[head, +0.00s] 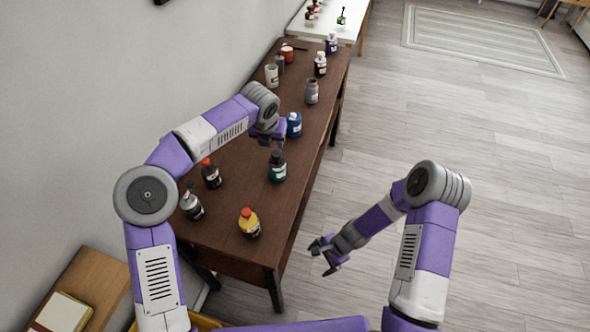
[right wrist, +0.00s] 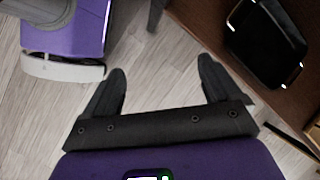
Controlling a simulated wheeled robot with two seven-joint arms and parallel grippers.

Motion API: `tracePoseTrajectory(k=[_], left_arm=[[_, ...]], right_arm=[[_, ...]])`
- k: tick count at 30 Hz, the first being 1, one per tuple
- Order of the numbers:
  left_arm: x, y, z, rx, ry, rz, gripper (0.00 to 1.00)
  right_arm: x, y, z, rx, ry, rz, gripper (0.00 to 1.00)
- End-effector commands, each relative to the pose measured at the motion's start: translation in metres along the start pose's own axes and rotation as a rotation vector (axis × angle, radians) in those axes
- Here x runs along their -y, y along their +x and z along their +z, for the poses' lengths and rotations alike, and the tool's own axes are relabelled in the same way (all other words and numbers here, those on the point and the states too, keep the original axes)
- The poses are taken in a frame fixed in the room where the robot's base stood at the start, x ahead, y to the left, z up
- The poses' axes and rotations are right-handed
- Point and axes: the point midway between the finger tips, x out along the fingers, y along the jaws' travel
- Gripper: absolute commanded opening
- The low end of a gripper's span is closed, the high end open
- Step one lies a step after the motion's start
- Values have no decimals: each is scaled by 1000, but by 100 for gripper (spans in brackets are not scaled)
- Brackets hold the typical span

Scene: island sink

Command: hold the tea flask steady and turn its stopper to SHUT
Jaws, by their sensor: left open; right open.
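A dark teal flask with a black stopper (head: 277,167) stands upright on the brown table; I take it as the tea flask, but its label is too small to read. My left gripper (head: 270,141) is open just behind and above its stopper, and I cannot tell whether they touch. My right gripper (head: 327,256) is open and empty, out over the floor to the right of the table's near end. Its spread fingers also show in the right wrist view (right wrist: 163,88), with nothing between them. The stopper's marks cannot be made out.
On the brown table (head: 237,178), a yellow bottle with a red cap (head: 249,222), a dark red-capped bottle (head: 211,174) and a grey bottle (head: 191,203) stand nearer me. A blue jar (head: 293,125) is behind the flask. Open floor (head: 440,150) lies right.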

Motion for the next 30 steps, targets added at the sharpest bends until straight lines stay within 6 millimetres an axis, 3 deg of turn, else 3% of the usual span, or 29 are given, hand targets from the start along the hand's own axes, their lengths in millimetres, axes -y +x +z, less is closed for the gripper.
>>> tracePoseTrajectory(k=[8, 14, 17, 18, 21, 24, 30], left_arm=[[0, 0, 0, 0, 0, 0, 43], [0, 0, 0, 0, 0, 0, 43], [0, 0, 0, 0, 0, 0, 43], [0, 0, 0, 0, 0, 0, 43], [0, 0, 0, 0, 0, 0, 43], [0, 0, 0, 0, -1, 0, 43], [0, 0, 0, 0, -1, 0, 43]], right_arm=[[111, -39, -34, 200, 552, -276, 91], [199, -100, -66, 422, 847, -550, 91], [238, -127, -63, 556, 907, -654, 91], [248, -128, -53, 598, 904, -662, 91], [261, -122, -23, 661, 861, -644, 91], [269, -120, -6, 700, 837, -638, 91], [283, -111, 8, 720, 823, -633, 91]])
